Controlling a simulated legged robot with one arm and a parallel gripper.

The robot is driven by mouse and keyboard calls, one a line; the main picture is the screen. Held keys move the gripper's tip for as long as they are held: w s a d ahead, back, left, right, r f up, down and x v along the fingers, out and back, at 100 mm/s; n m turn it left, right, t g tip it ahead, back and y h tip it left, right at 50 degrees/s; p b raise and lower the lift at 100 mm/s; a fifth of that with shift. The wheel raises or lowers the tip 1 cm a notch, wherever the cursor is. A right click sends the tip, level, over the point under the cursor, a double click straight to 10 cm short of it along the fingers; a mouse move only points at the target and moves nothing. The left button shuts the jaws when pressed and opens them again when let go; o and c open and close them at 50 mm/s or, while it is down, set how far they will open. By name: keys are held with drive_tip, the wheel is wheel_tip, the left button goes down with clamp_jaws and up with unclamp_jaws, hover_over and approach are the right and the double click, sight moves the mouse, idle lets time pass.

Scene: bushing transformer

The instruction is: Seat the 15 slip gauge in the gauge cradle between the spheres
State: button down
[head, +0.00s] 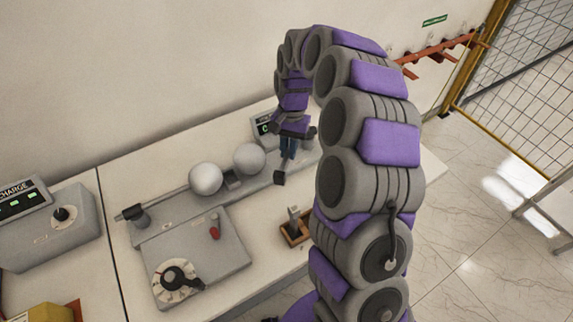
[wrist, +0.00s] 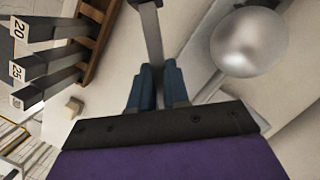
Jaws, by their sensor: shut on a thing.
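My gripper (head: 287,152) is shut on a grey slip gauge with a dark end block (head: 280,178). In the wrist view the gauge's bar (wrist: 152,38) runs away from between the blue fingers (wrist: 158,88); its number is not readable. The gauge is held above the bench, right of the two pale spheres. The left sphere (head: 206,178) and right sphere (head: 249,158) stand on a grey base. The gauge cradle (head: 232,182) is the small dark block between them, partly hidden. One shiny sphere (wrist: 249,42) shows at upper right in the wrist view.
A wooden rack (head: 286,238) stands at the bench's front. In the wrist view its gauges (wrist: 48,57) carry labels 20, 25 and an unclear one. A small display (head: 263,127) stands behind.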

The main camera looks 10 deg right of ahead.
sight(287, 185)
drive_tip(key=f+m+b, duration=0.1)
drive_tip(key=m, duration=0.1)
drive_tip(key=f+m+y+b, duration=0.1)
drive_tip(key=m, duration=0.1)
drive_tip(key=shift+s+a+t, duration=0.1)
drive_tip(key=shift+s+t, duration=0.1)
drive_tip(key=shift+t, duration=0.1)
drive_tip(key=m, duration=0.1)
drive_tip(key=f+m+b, duration=0.1)
drive_tip(key=m+y, duration=0.1)
drive_tip(key=m, duration=0.1)
drive_tip(key=shift+w+a+f+t, duration=0.1)
drive_tip(key=shift+w+f+t, duration=0.1)
drive_tip(key=shift+f+t, duration=0.15)
wheel_tip(287, 185, down, 10)
drive_tip(key=b, duration=0.3)
drive_tip(key=shift+a, duration=0.1)
drive_tip(key=shift+r, duration=0.15)
drive_tip(key=c, duration=1.4)
unclamp_jaws()
